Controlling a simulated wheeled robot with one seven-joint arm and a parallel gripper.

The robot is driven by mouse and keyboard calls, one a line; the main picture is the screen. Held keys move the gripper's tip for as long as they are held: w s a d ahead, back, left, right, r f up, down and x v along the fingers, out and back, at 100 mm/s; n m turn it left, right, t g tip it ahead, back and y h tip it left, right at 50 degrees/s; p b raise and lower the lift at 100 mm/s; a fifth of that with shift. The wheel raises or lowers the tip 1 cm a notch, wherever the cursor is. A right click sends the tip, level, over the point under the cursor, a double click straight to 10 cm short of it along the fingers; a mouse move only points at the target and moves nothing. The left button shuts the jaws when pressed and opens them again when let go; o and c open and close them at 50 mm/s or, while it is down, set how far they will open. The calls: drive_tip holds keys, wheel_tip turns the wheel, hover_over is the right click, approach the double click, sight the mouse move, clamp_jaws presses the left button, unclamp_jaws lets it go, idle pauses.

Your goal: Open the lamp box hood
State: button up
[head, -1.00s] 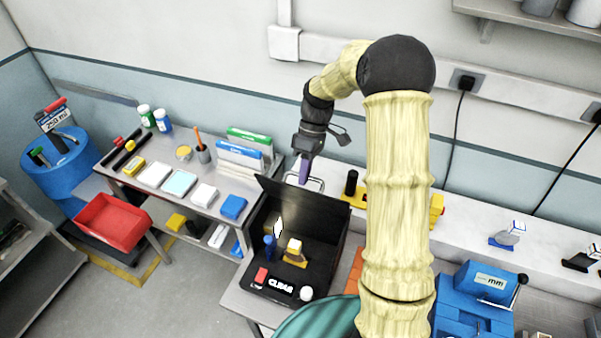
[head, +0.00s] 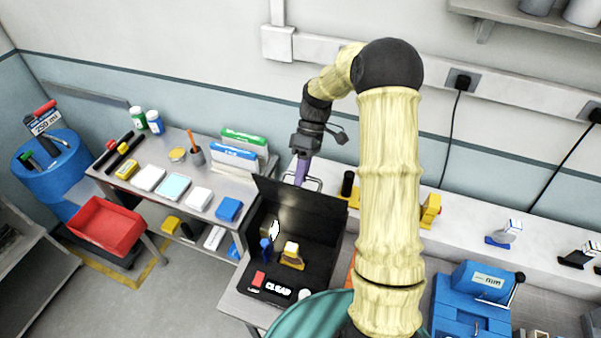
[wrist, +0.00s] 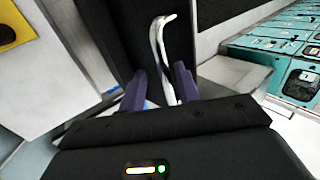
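The black lamp box (head: 326,248) stands on a bench in the head view. Its hood (head: 300,206) is a dark panel standing up at the back, and the box's inside shows, with a lit patch and a small yellow-and-white item (head: 292,256). My gripper (head: 301,183) is behind the hood's top edge, by a metal handle (head: 316,185). In the wrist view, the purple fingers of my gripper (wrist: 160,88) stand apart on either side of the pale curved handle (wrist: 160,50). The handle lies close to the right finger, with a dark gap on the left.
A grey bench with bottles, folders and small boxes stands left of the box, with a red tray (head: 104,226) beside it. A blue machine (head: 473,300) is at the right. A teal round object (head: 308,318) is in front of the box.

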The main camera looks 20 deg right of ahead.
drive_tip(key=b+v, duration=0.3)
drive_tip(key=v, duration=1.4)
drive_tip(key=shift+d+r, duration=0.2)
drive_tip(key=shift+r, duration=0.05)
idle(0.3)
